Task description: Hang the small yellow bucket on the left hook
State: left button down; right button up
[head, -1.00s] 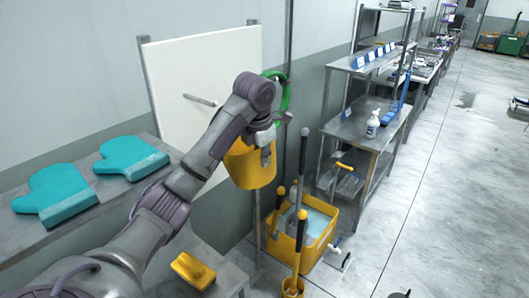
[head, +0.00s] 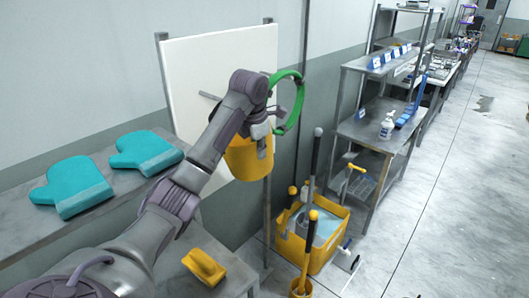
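The small yellow bucket (head: 247,161) is off the ground in front of the lower right part of the white board (head: 190,62). My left gripper (head: 262,138) points down at the bucket's rim and appears shut on it; the fingertips are partly hidden. A grey peg-like hook (head: 209,96) sticks out from the board, left of and above the bucket, apart from it. My forearm covers part of the board beside it. A green ring (head: 301,103) hangs at the board's right edge, behind my wrist; its support is hidden. My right gripper is not in view.
Teal mitts (head: 70,187) lie on a grey bench (head: 108,213) at left. A yellow brush-like item (head: 204,267) lies on a lower bench. A yellow mop bucket (head: 320,262) with handles stands on the floor near a metal shelf (head: 345,129). The floor at right is open.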

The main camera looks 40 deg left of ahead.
pick_arm(q)
jog(key=shift+a, duration=0.6)
jog(key=shift+w+a, duration=0.15)
jog(key=shift+a, duration=0.85)
jog(key=shift+a+f, duration=0.45)
jog(key=shift+a, duration=0.2)
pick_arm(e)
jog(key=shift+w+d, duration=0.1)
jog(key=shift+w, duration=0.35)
pick_arm(q)
jog(key=shift+w, duration=0.1)
jog(key=c, duration=1.2)
grip_release()
jog(key=shift+c, duration=0.2)
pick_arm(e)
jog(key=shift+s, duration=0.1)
pick_arm(q)
jog(key=v, duration=0.8)
jog(key=shift+f, duration=0.1)
